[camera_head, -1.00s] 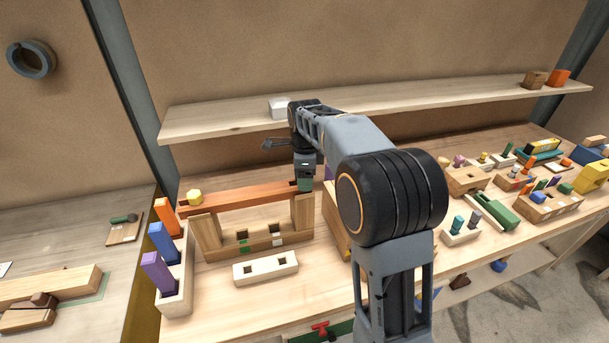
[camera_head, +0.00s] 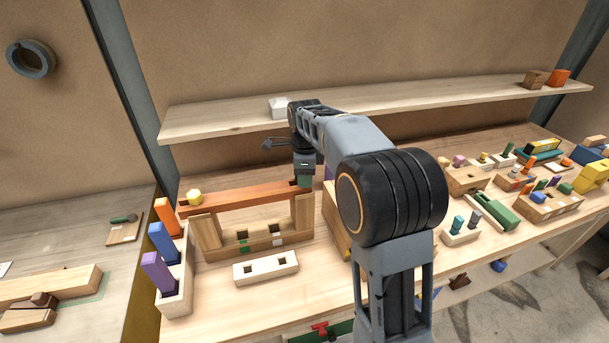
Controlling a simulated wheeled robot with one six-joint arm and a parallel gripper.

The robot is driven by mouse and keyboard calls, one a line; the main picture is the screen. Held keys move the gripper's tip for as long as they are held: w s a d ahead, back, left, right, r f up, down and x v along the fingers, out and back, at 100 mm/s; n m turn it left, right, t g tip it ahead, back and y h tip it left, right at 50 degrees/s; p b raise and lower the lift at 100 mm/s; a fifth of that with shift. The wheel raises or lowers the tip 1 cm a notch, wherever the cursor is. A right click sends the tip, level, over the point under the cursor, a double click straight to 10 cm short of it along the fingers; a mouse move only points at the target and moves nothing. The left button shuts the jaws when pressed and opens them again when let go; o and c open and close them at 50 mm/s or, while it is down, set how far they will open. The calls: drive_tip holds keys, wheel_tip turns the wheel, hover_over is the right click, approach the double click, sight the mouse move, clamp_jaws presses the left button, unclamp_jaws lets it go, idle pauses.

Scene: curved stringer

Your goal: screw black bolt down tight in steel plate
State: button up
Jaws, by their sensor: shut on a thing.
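My gripper (camera_head: 303,184) points down at the right end of an orange-brown bar (camera_head: 245,195). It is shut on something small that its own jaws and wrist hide. The bar lies across a wooden frame with two uprights (camera_head: 232,243) and has a yellow nut-shaped piece (camera_head: 194,197) at its left end. I cannot make out a black bolt or a steel plate by name in this view; the spot under my gripper is too small and covered to tell.
A rack with orange, blue and purple pegs (camera_head: 160,272) stands left of the frame. A pale block with two holes (camera_head: 266,268) lies in front. Several peg blocks crowd the bench to the right. A shelf (camera_head: 420,102) runs behind, carrying a white block (camera_head: 279,107).

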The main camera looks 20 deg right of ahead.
drive_tip(key=m, duration=0.3)
drive_tip(key=m+p, duration=0.1)
drive_tip(key=m, duration=0.2)
drive_tip(key=shift+s+a+m, duration=0.2)
drive_tip(key=shift+m, duration=0.1)
drive_tip(key=shift+f+m, duration=0.15)
drive_tip(key=shift+m, duration=0.55)
drive_tip(key=shift+a, duration=0.1)
drive_tip(key=m, duration=0.4)
drive_tip(key=shift+s+a+f, duration=0.1)
drive_tip(key=shift+a+f, duration=0.05)
drive_tip(key=o, duration=1.1)
drive_tip(key=shift+f, duration=0.1)
